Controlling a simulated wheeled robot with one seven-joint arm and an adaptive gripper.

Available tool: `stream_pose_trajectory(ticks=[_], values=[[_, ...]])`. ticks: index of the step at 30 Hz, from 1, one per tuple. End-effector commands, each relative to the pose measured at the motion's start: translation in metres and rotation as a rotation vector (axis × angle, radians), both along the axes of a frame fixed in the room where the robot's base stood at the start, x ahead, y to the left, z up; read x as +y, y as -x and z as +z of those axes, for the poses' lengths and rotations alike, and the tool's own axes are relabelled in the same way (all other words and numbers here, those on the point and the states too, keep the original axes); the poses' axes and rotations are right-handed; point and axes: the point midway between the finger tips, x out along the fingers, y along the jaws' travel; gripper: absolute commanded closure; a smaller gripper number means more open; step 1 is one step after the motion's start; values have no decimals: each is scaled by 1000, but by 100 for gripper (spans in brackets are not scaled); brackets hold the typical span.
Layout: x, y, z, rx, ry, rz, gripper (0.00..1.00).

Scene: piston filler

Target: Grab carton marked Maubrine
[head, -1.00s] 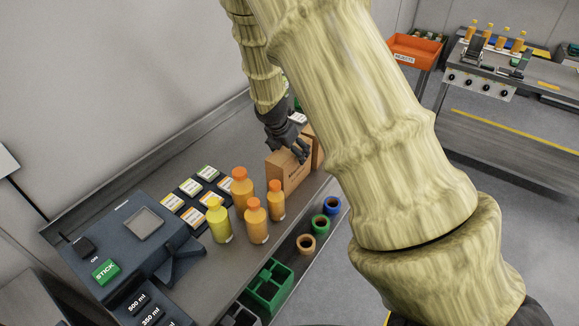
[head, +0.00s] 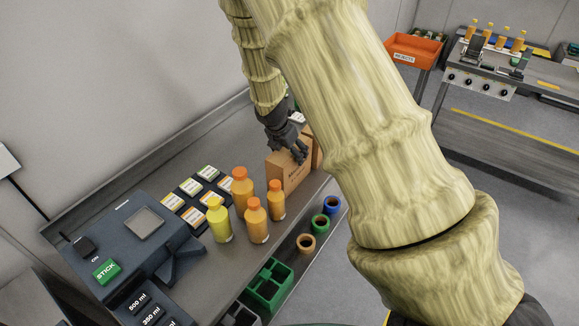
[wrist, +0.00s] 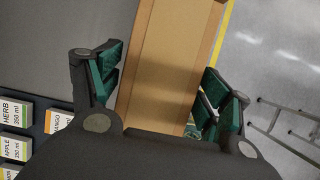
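A brown cardboard carton (head: 287,178) stands on the bench behind the bottles. My gripper (head: 298,155) is at the top of this carton, pointing down. In the wrist view, the carton (wrist: 172,60) runs between the two green-padded fingers of my gripper (wrist: 163,85). The fingers are spread on either side of it. A gap shows on the left; the right finger is close to the carton's edge, and contact there is unclear.
Several orange and yellow bottles (head: 256,222) stand left of the carton. Label stacks (head: 190,200) and a dark machine (head: 140,235) are farther left. Coloured rings (head: 320,224) and a green crate (head: 268,287) lie on the lower shelf. Another brown carton surface (head: 318,150) shows at the right, partly hidden by my arm.

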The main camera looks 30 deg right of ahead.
Motion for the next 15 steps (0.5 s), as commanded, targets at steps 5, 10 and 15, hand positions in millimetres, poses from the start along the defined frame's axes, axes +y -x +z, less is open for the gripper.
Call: stream_pose_trajectory(ticks=[5,10,15], values=[[0,0,0,0,0,0,64],[0,0,0,0,0,0,94],[0,-1,1,-1,1,0,100]])
